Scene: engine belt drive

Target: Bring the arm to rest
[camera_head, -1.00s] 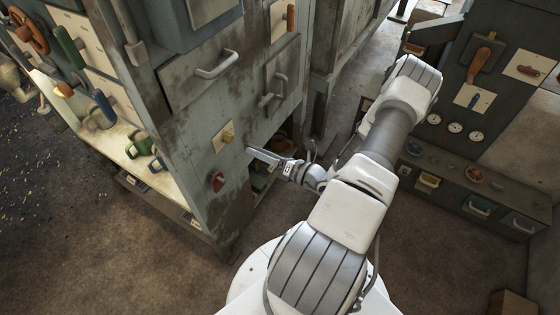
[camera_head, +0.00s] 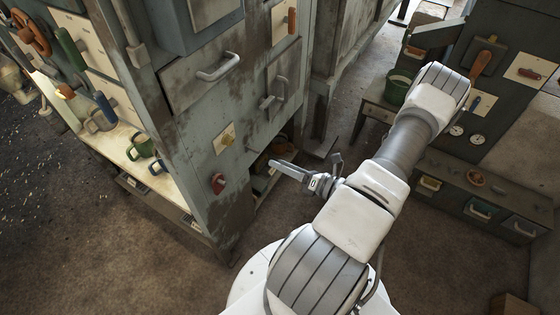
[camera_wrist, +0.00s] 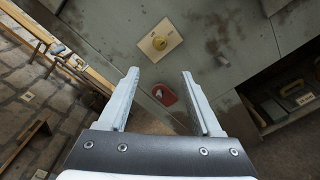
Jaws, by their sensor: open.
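My gripper (camera_head: 300,170) is in front of the grey cabinet (camera_head: 200,140), to the right of a red knob (camera_head: 218,183) and a yellow knob plate (camera_head: 224,138) in the head view. In the wrist view my gripper (camera_wrist: 160,84) is open, with nothing between its two fingers. The gripper looks clear of the cabinet face.
Drawer handles (camera_head: 218,66) stick out of the cabinet. Below is an open shelf space (camera_wrist: 285,95) with items. A green bucket (camera_head: 398,86) stands behind my arm. A panel with gauges (camera_head: 477,139) and drawers (camera_head: 480,208) is at the right.

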